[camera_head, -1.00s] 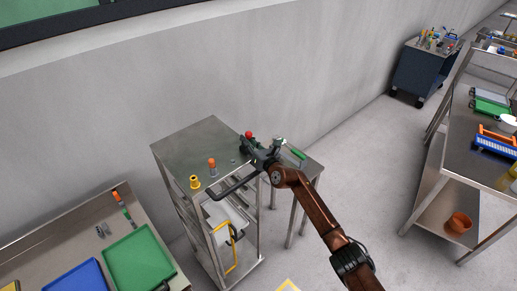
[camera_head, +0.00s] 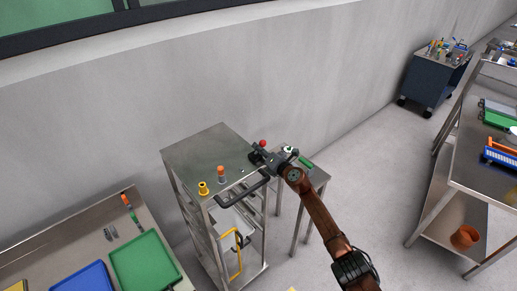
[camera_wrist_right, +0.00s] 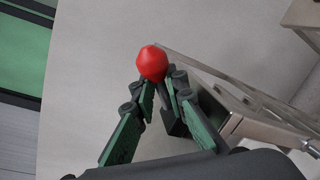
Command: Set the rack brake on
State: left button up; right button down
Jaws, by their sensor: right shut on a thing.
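A metal rack (camera_head: 205,150) stands against the wall. At its right corner a red knob (camera_head: 263,143), which looks like the end of the brake lever, stands up. My right gripper (camera_head: 263,156) is at the knob, its arm coming from the lower right. In the right wrist view the red knob (camera_wrist_right: 152,63) is at the fingertips, and my right gripper (camera_wrist_right: 160,84) is shut on it or just below it. My left gripper does not show.
A black push handle (camera_head: 240,191) crosses the rack's front and a yellow handle (camera_head: 238,262) hangs below. A small table (camera_head: 316,174) is close on the right. Trays (camera_head: 145,262) lie at lower left.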

jog(key=shift+w+d+r, duration=0.35)
jog(key=shift+d+r, duration=0.1)
jog(key=shift+r, duration=0.1)
jog(key=c, duration=2.2)
grip_release()
jog(key=shift+c, duration=0.2)
jog(key=o, duration=0.3)
jog(key=shift+d+f, duration=0.15)
jog(key=shift+o, duration=0.6)
jog(key=shift+f, duration=0.1)
jog(key=shift+s+a+f, duration=0.1)
jog(key=shift+s+a, duration=0.05)
jog(key=shift+a, duration=0.15)
jog(key=shift+d, duration=0.1)
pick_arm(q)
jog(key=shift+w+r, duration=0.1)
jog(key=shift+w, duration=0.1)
pick_arm(e)
jog(key=v, duration=1.2)
